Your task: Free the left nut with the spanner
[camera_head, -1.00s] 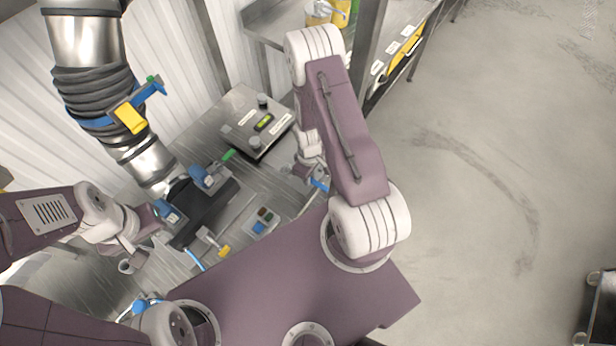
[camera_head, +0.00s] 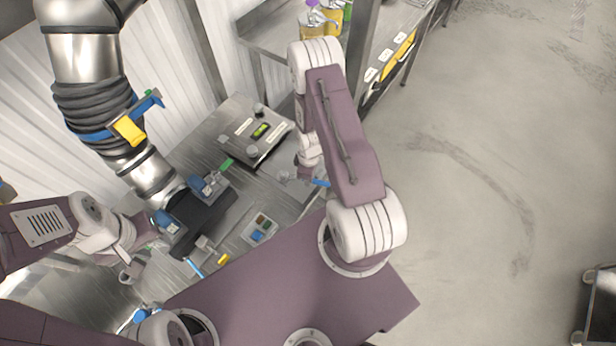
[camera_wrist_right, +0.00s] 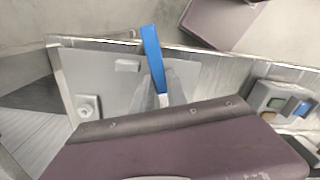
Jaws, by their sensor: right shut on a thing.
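A dark block (camera_head: 208,212) sits at the foot of the metal duct, with a blue clamp fitting at its right (camera_head: 207,186) and another at its left (camera_head: 165,222). The nuts are too small to make out. My left gripper (camera_head: 143,258) is in front of the left fitting, apart or touching I cannot tell; its opening is unclear. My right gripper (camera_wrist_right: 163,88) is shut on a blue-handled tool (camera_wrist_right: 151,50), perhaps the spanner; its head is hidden. In the head view its blue handle (camera_head: 320,183) shows beside my right arm, right of the block.
A metal box with knobs and a green display (camera_head: 240,133) stands behind. A small tray (camera_head: 249,238) of coloured pieces, a blue bar (camera_head: 193,267) and a yellow-ended piece (camera_head: 223,258) lie in front.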

